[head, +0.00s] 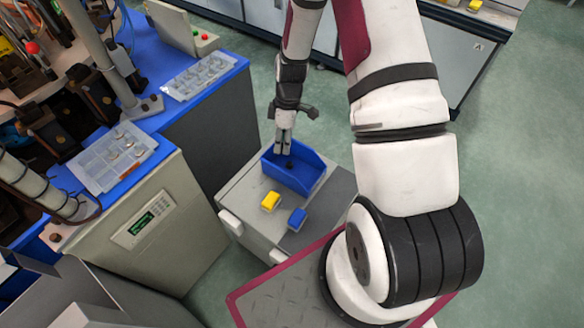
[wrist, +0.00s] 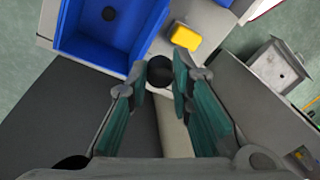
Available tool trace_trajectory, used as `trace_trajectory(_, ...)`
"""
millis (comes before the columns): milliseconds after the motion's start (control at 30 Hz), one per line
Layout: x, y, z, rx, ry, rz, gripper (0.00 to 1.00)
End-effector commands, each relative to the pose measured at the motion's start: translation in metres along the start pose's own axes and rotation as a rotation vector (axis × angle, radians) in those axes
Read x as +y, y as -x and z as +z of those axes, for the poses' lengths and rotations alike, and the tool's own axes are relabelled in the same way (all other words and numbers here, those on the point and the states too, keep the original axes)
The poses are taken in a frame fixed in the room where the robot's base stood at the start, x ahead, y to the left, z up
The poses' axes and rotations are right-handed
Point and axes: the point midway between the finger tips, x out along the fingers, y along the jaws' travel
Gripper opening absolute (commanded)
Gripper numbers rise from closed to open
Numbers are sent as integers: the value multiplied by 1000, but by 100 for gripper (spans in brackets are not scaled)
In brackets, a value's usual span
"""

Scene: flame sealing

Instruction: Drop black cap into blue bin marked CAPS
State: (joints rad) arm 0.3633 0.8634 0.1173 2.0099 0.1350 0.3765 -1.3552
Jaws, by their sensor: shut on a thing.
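My gripper (head: 284,148) points down over the blue bin (head: 304,184) in the head view. In the wrist view its two fingers (wrist: 160,78) are closed around a small round black cap (wrist: 160,69) at their tips. In that view the held cap appears just off the lower right corner of the blue bin (wrist: 72,32). No CAPS marking is readable.
The bin stands on a grey cabinet top (head: 240,194). A yellow block (head: 270,201) and a blue block (head: 297,218) sit in front of it. Clear trays (head: 112,157) with small parts lie on the blue-topped bench at left. Green floor is free at right.

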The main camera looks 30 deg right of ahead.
Motion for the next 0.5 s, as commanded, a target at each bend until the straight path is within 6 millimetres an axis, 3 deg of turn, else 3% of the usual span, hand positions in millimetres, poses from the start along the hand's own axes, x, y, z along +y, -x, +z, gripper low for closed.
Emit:
trace_trajectory(33,11,0,7,-14,91,-6,8)
trace_trajectory(233,36,8,32,-63,436,-41,8)
trace_trajectory(500,48,14,48,-90,630,-61,8)
